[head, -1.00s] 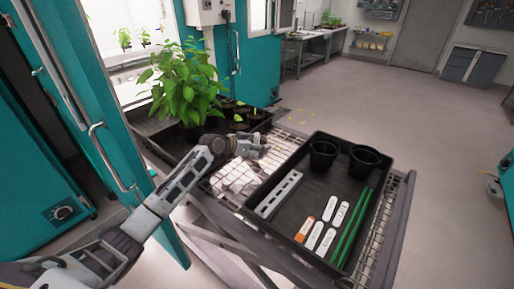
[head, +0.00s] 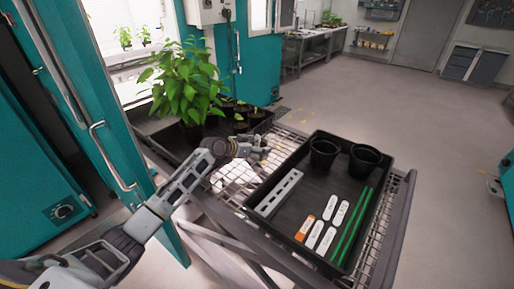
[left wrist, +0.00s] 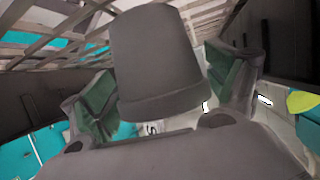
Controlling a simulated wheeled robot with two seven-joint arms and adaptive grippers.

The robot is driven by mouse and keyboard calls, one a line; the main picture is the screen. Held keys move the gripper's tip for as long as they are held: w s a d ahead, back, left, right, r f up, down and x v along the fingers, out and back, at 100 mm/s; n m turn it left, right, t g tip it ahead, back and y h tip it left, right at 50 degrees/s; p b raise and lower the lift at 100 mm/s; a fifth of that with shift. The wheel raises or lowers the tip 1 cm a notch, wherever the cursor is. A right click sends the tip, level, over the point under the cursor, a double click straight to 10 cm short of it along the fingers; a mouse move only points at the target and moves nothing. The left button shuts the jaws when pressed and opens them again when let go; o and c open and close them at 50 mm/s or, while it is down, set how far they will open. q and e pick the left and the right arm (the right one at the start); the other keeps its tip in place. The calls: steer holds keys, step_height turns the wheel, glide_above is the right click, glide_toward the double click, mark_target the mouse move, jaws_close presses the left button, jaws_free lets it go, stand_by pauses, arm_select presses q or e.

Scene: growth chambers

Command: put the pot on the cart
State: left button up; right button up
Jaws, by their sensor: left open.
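My left gripper (head: 259,147) is over the wire-mesh top of the cart (head: 232,182), between two black trays. In the left wrist view its fingers (left wrist: 170,95) are open, one on each side of a dark grey tapered pot (left wrist: 158,62). Whether the fingers touch the pot is unclear. In the head view I cannot make out this pot at the gripper; the gripper seems to hide it. Two empty black pots, a left one (head: 323,155) and a right one (head: 364,160), stand in the near tray. My right gripper is not in view.
The near tray (head: 262,222) also holds a grey slotted bar (head: 279,193), white labels, an orange-tipped label and green stakes (head: 352,225). The back tray (head: 160,146) holds a leafy plant (head: 186,85) and small seedling pots. A teal chamber door (head: 110,120) stands at left.

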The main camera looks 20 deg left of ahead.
arm_select(q)
steer(key=shift+a+r, duration=0.1)
steer(key=shift+r, duration=0.05)
steer(key=b+v, duration=0.1)
steer(key=v, duration=1.1)
stand_by(0.3)
stand_by(0.8)
